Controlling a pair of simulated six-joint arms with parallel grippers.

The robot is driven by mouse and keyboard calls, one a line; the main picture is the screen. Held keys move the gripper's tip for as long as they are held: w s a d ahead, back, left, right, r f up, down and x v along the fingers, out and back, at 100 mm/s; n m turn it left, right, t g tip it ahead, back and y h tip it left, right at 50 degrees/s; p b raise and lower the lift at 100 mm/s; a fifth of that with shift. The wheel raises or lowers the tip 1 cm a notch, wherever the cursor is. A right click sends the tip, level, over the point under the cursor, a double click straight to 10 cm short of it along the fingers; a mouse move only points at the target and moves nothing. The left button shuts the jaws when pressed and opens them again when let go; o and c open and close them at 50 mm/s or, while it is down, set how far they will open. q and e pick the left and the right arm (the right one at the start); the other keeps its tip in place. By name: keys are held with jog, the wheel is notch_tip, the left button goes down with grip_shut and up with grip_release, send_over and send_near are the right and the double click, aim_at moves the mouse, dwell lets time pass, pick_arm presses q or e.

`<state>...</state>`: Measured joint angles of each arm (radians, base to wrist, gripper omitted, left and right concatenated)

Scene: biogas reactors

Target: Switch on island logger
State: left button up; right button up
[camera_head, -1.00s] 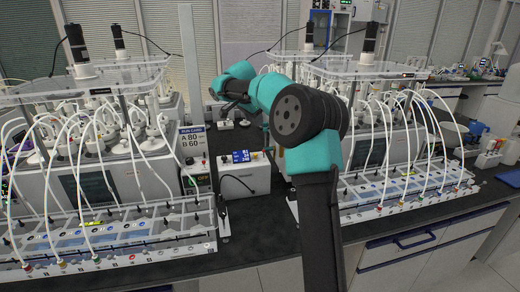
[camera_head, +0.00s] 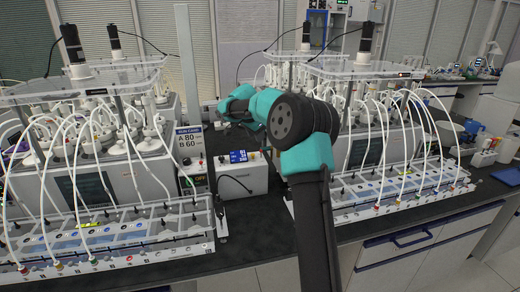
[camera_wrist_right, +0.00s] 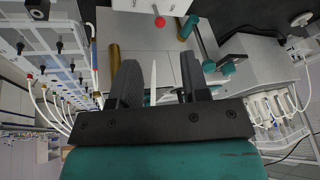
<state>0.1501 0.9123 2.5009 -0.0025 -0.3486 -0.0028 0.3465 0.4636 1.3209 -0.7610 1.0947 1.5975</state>
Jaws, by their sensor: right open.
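I cannot tell which is the island logger. My right gripper (camera_head: 226,110) is in the air above and behind these boxes, not touching them. In the right wrist view its fingers (camera_wrist_right: 160,74) are apart with nothing gripped. A white box edge with a red round knob (camera_wrist_right: 160,21) shows ahead of the fingers. My left gripper is not in view.
A left reactor rack (camera_head: 110,255) and a right reactor rack (camera_head: 385,205), both with white tubes, flank the boxes. A run card (camera_head: 189,140) stands behind the OFF unit. Bare dark bench (camera_head: 262,215) lies in front of the display box.

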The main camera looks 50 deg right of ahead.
aim_at(261, 151)
jog(key=x, duration=0.8)
jog(key=shift+d+f, duration=0.15)
jog(key=shift+f, duration=0.2)
grip_shut()
